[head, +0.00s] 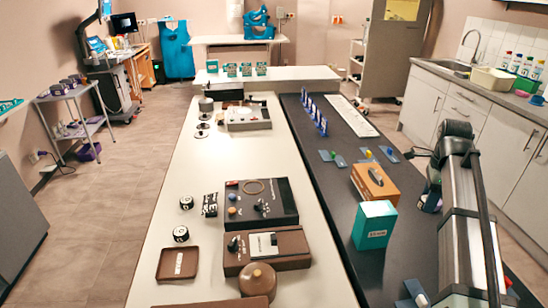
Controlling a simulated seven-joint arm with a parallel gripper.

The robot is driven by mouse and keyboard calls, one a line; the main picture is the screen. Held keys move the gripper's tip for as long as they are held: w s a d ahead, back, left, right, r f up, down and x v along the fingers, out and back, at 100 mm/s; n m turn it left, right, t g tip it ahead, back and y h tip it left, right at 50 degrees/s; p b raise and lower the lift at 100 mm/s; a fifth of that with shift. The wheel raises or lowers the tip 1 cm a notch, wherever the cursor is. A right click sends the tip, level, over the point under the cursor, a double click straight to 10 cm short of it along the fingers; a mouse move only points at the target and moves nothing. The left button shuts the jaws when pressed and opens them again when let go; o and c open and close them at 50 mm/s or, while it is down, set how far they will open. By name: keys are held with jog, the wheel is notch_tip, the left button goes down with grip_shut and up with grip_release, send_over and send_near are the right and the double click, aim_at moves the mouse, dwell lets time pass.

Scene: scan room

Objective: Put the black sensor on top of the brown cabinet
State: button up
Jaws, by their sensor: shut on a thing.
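Several small black round and square pieces with white markings are on the white part of the bench: one (186,202), a second (181,234) and a boxier one (210,205). Any of these could be the black sensor; I cannot tell which. An orange-brown box (367,187) with a dark piece on its top stands on the black part of the bench and may be the brown cabinet. My arm rises at the right, bent at a black joint. I cannot make out its gripper or anything in it; the arm hides that area.
A teal and white carton (374,226) stands close in front of the brown box. Brown and black instruments (268,250) and a brown tray (178,263) fill the near white bench. Blue upright pieces (313,114) stand farther back. Bare black bench (334,178) lies left of the box.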

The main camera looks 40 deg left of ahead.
jog(key=s+a+n, duration=0.3)
jog(key=a, duration=1)
jog(key=s+a+n, duration=0.3)
jog(key=s+a, duration=0.1)
jog(key=a, duration=0.8)
jog(key=s+a+n, duration=0.3)
jog(key=a, duration=1)
jog(key=s+a+n, duration=0.8)
jog(key=s+a, duration=1.9)
jog(key=a, duration=0.1)
jog(key=shift+s+d+f, duration=0.1)
jog(key=shift+d+f, duration=0.1)
jog(key=shift+f, duration=3.55)
jog(key=shift+s+d+f, duration=0.1)
jog(key=shift+d+f, duration=0.05)
jog(key=shift+f, duration=3.6)
jog(key=shift+f, duration=0.1)
jog(key=o, duration=1.1)
